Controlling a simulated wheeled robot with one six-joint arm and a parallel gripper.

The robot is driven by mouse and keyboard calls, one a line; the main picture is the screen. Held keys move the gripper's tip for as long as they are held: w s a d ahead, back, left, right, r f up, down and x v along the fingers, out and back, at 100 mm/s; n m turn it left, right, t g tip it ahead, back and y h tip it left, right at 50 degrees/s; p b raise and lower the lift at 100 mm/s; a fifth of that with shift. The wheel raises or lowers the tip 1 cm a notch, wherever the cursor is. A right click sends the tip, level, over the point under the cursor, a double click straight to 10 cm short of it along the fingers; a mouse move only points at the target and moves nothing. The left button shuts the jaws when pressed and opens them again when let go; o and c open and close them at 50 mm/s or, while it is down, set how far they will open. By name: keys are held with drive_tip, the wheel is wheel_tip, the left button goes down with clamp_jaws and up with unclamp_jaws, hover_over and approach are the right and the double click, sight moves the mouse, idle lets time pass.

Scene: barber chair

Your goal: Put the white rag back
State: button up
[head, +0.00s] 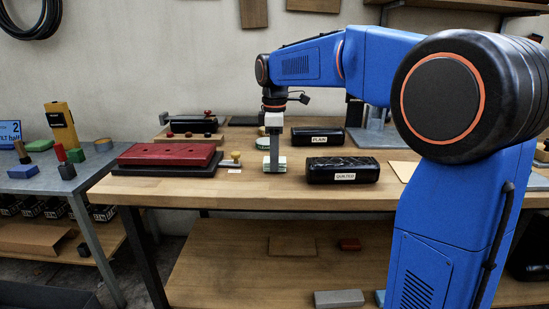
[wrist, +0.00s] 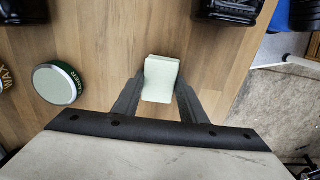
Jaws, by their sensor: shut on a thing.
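The white rag (wrist: 161,79) looks like a small folded pale block with a faint green tint. My gripper (wrist: 158,88) is shut on it, one finger on each side, in the wrist view. In the head view my gripper (head: 273,168) points straight down low over the wooden bench, with the rag (head: 281,163) partly hidden by the finger. I cannot tell whether the rag touches the bench top.
A black roll labelled QUILTED (head: 342,171) lies right of the gripper, and one labelled PLAIN (head: 318,137) behind it. A red slab (head: 168,154) on a black base is at left. A round green-rimmed tin (wrist: 60,83) stands nearby. The bench (head: 250,190) is clear in front.

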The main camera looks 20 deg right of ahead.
drive_tip(key=shift+f, duration=0.15)
drive_tip(key=o, duration=1.1)
wheel_tip(320, 180, up, 12)
idle(0.3)
